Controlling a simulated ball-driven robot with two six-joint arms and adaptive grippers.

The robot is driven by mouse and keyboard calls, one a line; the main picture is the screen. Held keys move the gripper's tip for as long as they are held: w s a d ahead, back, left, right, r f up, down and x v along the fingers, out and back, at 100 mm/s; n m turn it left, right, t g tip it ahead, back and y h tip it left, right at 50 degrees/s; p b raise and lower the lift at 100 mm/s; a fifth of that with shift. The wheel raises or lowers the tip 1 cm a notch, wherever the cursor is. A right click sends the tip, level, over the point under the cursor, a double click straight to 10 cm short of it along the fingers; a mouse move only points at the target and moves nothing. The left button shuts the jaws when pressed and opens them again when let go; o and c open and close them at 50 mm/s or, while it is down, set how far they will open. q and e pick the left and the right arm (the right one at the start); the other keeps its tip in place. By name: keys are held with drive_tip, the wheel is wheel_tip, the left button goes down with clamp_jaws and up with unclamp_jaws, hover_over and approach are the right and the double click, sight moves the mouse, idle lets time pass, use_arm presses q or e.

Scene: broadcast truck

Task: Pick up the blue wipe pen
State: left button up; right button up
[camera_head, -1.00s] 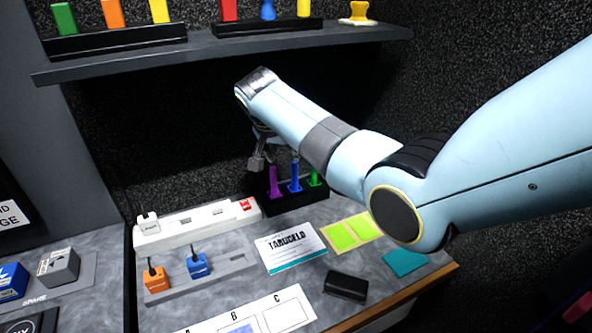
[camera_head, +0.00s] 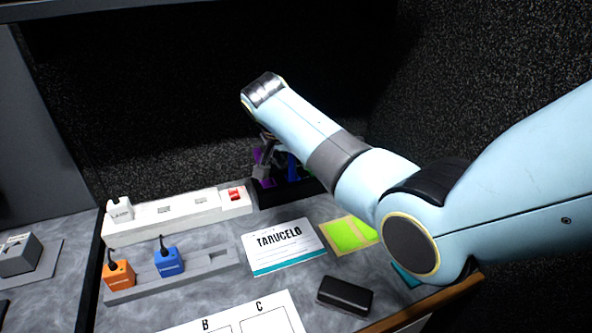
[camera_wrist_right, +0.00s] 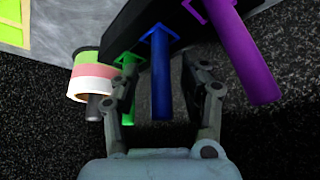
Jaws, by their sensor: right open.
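The blue wipe pen (camera_wrist_right: 161,75) stands in a black holder (camera_wrist_right: 135,22) between a green pen (camera_wrist_right: 128,63) and a purple pen (camera_wrist_right: 240,45) in the right wrist view. My right gripper (camera_wrist_right: 160,75) is open, with one finger on each side of the blue pen; contact cannot be told. In the head view the right gripper (camera_head: 264,172) is at the holder and partly covers it. The blue pen (camera_head: 292,168) and purple pen (camera_head: 257,155) show only in part there. My left gripper is not in view.
A white power strip (camera_head: 178,215) lies left of the holder, with orange (camera_head: 119,274) and blue (camera_head: 168,262) plugs in a grey tray in front. A TARUCELO card (camera_head: 282,245), green notes (camera_head: 350,233) and a black block (camera_head: 344,296) lie nearer. A roll (camera_wrist_right: 92,78) is beside the holder.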

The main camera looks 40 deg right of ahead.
drive_tip(key=shift+a+r, duration=0.2)
drive_tip(key=shift+a, duration=0.05)
drive_tip(key=shift+c, duration=1.3)
drive_tip(key=shift+d, duration=0.1)
drive_tip(key=shift+c, duration=1.2)
drive_tip(key=shift+f, duration=0.1)
drive_tip(key=c, duration=0.4)
clamp_jaws()
drive_tip(key=shift+r, duration=0.45)
drive_tip(key=r, duration=0.3)
drive_tip(key=shift+s+d+r, duration=0.15)
drive_tip(key=shift+s+r, duration=0.1)
drive_tip(key=shift+r, duration=0.05)
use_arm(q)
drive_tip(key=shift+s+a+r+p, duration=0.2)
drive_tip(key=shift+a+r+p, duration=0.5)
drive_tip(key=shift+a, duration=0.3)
use_arm(e)
drive_tip(key=s+d+r, duration=0.3)
drive_tip(key=s+r, duration=0.3)
drive_tip(key=s, duration=0.4)
drive_tip(key=shift+s+d+r, duration=0.25)
drive_tip(key=shift+d+r, duration=0.05)
drive_tip(key=shift+d, duration=0.1)
